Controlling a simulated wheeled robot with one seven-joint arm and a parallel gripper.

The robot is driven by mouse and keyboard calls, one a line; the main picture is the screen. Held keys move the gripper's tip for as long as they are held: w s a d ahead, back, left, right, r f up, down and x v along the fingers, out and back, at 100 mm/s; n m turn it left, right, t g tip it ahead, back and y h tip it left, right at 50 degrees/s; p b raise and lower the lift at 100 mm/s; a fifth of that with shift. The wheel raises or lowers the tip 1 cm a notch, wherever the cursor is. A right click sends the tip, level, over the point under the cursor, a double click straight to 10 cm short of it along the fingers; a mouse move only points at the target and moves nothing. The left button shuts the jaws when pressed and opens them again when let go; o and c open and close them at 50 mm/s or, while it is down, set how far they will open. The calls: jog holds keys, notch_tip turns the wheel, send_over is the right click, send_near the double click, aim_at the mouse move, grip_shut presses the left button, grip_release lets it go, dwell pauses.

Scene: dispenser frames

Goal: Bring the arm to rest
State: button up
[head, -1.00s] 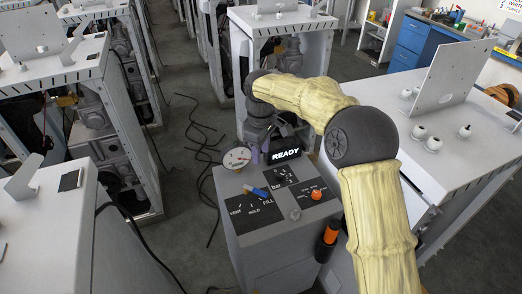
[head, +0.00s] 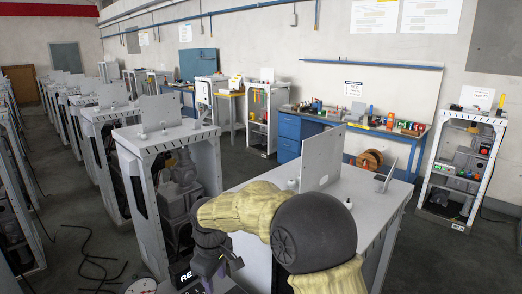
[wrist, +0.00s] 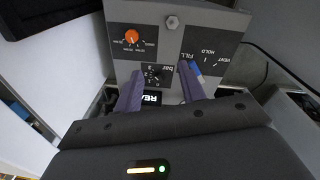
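My arm (head: 240,207), in a yellow cover with a dark round joint, shows at the bottom of the head view and bends over the front cabinets. My gripper (wrist: 158,80) shows in the wrist view with its two purple fingers apart and nothing between them. It faces the control panel (wrist: 150,58), which has an orange knob (wrist: 131,36), a blue-handled lever (wrist: 194,70) near FILL, and a display partly hidden by a finger. In the head view the panel is mostly cut off; part of the display (head: 183,275) shows beside the gripper.
A grey cabinet top (head: 375,200) with an upright plate (head: 322,158) lies close to my arm. Dark cables (head: 95,262) lie on the aisle floor. A blue workbench (head: 290,135) and an open shelf unit (head: 462,165) stand by the back wall.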

jog(key=s+d+f+m+t, duration=0.1)
jog(key=s+d+m, duration=0.5)
jog(key=d, duration=0.7)
jog(key=s+d+f+m, duration=0.1)
jog(key=s+d+m, duration=0.5)
jog(key=s+d, duration=0.4)
jog(key=d, duration=0.4)
jog(key=shift+d+f+m+t, duration=0.25)
jog(key=shift+f+m+t, duration=0.15)
jog(key=shift+a, duration=0.1)
dwell(0.7)
